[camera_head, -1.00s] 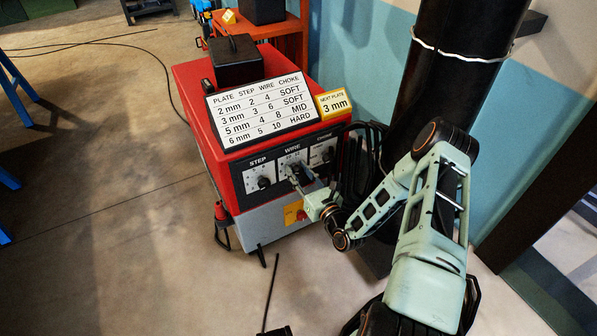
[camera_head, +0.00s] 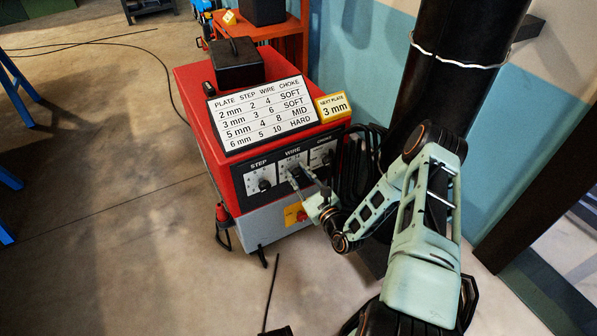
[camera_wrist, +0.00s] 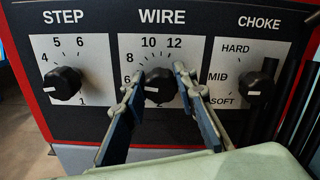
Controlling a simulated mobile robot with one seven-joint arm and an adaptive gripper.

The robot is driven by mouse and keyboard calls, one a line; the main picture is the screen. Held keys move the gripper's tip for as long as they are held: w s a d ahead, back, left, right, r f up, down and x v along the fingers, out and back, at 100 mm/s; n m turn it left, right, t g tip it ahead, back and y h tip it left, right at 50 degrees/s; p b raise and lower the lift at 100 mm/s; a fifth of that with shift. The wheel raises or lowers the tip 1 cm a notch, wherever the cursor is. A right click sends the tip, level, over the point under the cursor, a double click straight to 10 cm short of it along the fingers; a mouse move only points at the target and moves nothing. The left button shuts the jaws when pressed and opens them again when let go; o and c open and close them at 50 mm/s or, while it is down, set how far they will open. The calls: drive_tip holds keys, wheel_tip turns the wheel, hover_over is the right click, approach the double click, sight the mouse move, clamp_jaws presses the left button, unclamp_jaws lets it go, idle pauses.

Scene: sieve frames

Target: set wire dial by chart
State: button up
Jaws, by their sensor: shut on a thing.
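The red welder's front panel (camera_head: 318,186) carries STEP, WIRE and CHOKE controls. My gripper (camera_wrist: 158,82) is shut on the black WIRE dial (camera_wrist: 158,91), one finger on each side. The WIRE scale shows 6, 8, 10 and 12; the fingers cover part of it. A pale mark shows on the dial's lower left, but I cannot tell its exact setting. The chart (camera_head: 262,112) gives, for 3 mm, step 3, wire 6, choke SOFT. The yellow card (camera_head: 334,106) reads NEXT PLATE 3 mm.
The STEP dial (camera_wrist: 62,83) is left of my gripper, its pale mark pointing left and slightly down. The CHOKE knob (camera_wrist: 260,87) is at the right, between MID and SOFT. A black box (camera_head: 235,63) sits on the welder. Dark cables hang at its right side.

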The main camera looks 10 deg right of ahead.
drive_tip(key=shift+f+n+p, duration=0.1)
drive_tip(key=shift+n+p, duration=0.35)
drive_tip(key=shift+n, duration=1.25)
drive_tip(key=o, duration=1.2)
drive_tip(key=shift+c, duration=0.2)
drive_tip(key=shift+s, duration=0.15)
drive_tip(key=v, duration=1.2)
